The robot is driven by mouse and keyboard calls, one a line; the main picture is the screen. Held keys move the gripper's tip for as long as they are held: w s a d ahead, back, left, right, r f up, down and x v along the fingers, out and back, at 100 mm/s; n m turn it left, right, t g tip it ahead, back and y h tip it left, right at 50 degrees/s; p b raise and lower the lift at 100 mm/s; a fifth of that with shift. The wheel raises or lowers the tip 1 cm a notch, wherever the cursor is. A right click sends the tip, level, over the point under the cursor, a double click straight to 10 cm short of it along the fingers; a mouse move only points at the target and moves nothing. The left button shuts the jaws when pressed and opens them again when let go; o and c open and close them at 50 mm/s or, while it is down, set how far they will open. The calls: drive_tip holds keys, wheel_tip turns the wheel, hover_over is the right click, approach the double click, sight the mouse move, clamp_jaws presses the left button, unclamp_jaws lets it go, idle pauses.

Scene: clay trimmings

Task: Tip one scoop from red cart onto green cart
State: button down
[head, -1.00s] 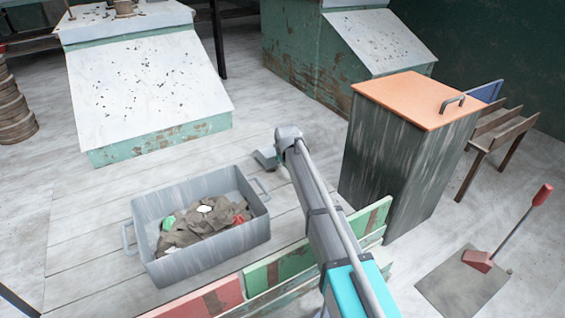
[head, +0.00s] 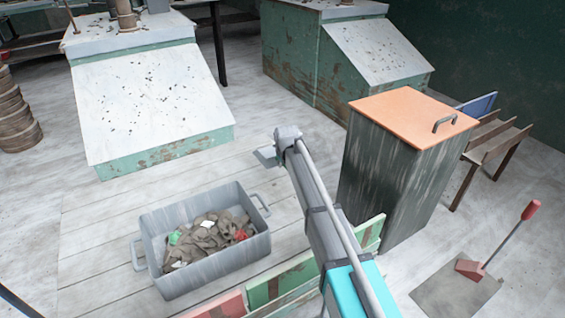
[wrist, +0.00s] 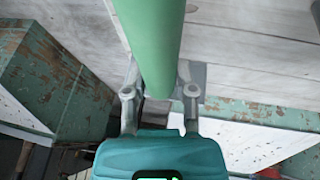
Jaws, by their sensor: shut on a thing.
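In the wrist view my gripper (wrist: 159,82) is shut on a thick green bar (wrist: 155,30), which looks like a handle. The bar runs up out of the picture, so its far end is hidden. The head view does not show my gripper or the bar clearly. A grey tub (head: 215,268) with two end handles holds crumpled brown clay trimmings (head: 205,238) with green, white and red bits. It stands on pale planks (head: 100,235). A red board (head: 218,306) and a green board (head: 285,282) show below it. I cannot tell which cart these belong to.
A tall dark bin (head: 390,175) with an orange lid (head: 415,118) stands right of my arm. Sloped pale green-sided units (head: 150,95) (head: 375,50) stand behind. Some floor between is clear.

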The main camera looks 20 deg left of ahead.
drive_tip(key=shift+r, duration=0.1)
idle(0.8)
wheel_tip(320, 180, up, 61)
drive_tip(key=p, duration=6.1)
drive_tip(key=shift+s, duration=0.1)
